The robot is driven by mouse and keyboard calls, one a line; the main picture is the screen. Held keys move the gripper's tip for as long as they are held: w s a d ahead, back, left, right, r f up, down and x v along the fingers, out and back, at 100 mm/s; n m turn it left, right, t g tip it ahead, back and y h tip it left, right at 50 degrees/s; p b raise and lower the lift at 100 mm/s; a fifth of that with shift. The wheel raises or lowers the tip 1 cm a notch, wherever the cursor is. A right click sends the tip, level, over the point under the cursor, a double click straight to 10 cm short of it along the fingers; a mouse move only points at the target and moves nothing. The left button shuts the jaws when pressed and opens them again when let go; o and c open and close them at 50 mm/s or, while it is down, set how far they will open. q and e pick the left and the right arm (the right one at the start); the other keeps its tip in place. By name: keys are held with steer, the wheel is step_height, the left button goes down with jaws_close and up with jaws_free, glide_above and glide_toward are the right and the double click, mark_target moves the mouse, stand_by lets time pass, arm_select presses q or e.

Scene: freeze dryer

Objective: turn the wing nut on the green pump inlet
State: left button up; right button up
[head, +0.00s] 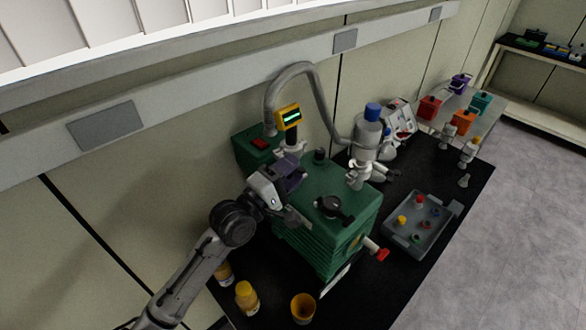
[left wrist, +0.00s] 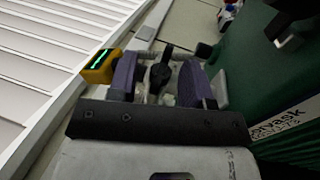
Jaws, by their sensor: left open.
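The green pump (head: 325,225) stands on the black bench in the head view. Its inlet has a silver clamp fitting (head: 292,149) under a yellow gauge with a green display (head: 288,117). My left gripper (head: 291,172) is at this fitting, its purple fingers covering part of it. In the left wrist view my left gripper (left wrist: 160,88) is open, with one finger on each side of a dark wing nut (left wrist: 161,70). I see gaps between the nut and the fingers; any contact is unclear. The wing nut cannot be made out in the head view. My right gripper is not visible.
A grey tray (head: 405,243) with small coloured caps lies right of the pump. Yellow-topped bottles (head: 247,298) and an amber cup (head: 303,308) stand in front.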

arm_select(q)
steer(key=shift+w+d+r, duration=0.1)
steer(key=shift+w+d, duration=0.1)
jaws_close()
stand_by(0.5)
